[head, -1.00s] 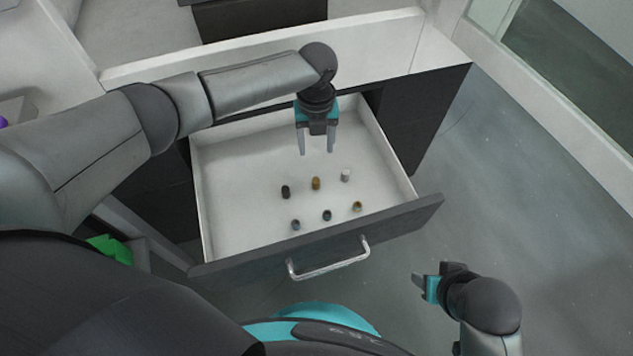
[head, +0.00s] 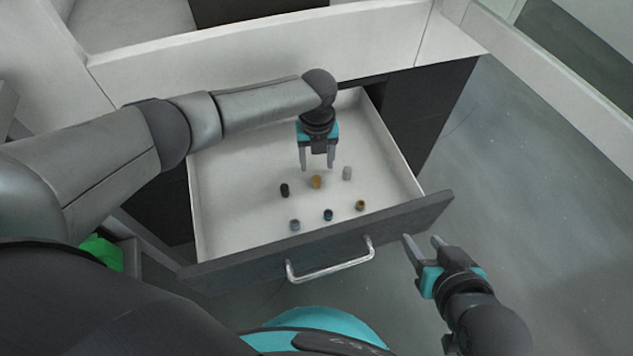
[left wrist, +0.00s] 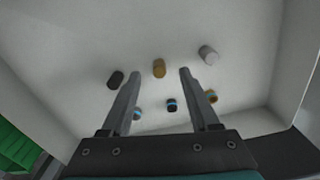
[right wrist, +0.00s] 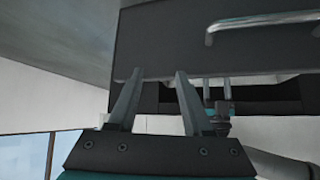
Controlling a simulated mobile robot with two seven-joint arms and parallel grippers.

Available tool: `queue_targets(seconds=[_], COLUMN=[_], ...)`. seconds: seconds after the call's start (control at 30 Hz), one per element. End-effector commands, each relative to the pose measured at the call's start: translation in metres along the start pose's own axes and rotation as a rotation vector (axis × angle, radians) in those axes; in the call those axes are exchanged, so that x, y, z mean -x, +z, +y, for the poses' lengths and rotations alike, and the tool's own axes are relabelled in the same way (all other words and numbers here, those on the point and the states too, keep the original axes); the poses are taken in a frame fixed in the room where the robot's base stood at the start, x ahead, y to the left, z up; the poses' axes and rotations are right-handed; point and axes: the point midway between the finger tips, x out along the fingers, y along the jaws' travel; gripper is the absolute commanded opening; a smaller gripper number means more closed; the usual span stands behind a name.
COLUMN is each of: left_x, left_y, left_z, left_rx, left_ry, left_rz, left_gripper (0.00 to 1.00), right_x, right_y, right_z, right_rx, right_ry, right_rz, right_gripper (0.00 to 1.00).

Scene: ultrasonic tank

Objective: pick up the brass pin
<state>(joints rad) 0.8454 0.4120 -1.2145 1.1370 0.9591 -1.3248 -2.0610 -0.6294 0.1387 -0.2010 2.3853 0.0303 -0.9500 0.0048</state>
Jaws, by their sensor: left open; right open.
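The brass pin (head: 316,181) is a short gold-brown cylinder standing upright in the open drawer, in the back row between a black and a pale grey one. It also shows in the left wrist view (left wrist: 159,68), between the fingertips as seen from there. My left gripper (head: 317,167) is open and empty, pointing down above the drawer floor close to the pin; the exact height gap is hard to tell. My right gripper (head: 421,240) is open and empty, outside the drawer by its front right corner.
The black pin (head: 284,190) and pale grey pin (head: 347,173) flank the brass one. The drawer front (head: 230,263) has a metal handle (head: 330,262).

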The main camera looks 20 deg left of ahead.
Motion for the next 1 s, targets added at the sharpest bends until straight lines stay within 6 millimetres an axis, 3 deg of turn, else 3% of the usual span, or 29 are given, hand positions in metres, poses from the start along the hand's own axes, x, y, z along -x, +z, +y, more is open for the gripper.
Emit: queue_targets(seconds=[0.43, 1.0], left_x=[-0.012, -0.040], left_y=[-0.002, -0.011], left_z=[0.000, 0.002], left_rx=[-0.001, -0.001], left_ry=[-0.001, -0.001], left_rz=[0.000, 0.000], left_gripper=[0.61, 0.61], right_x=[-0.009, -0.011], right_y=[-0.007, -0.026], right_z=[-0.013, -0.043], right_rx=[-0.006, -0.046], right_ry=[-0.035, -0.117], right_rz=[0.115, 0.426], right_gripper=[0.50, 0.50])
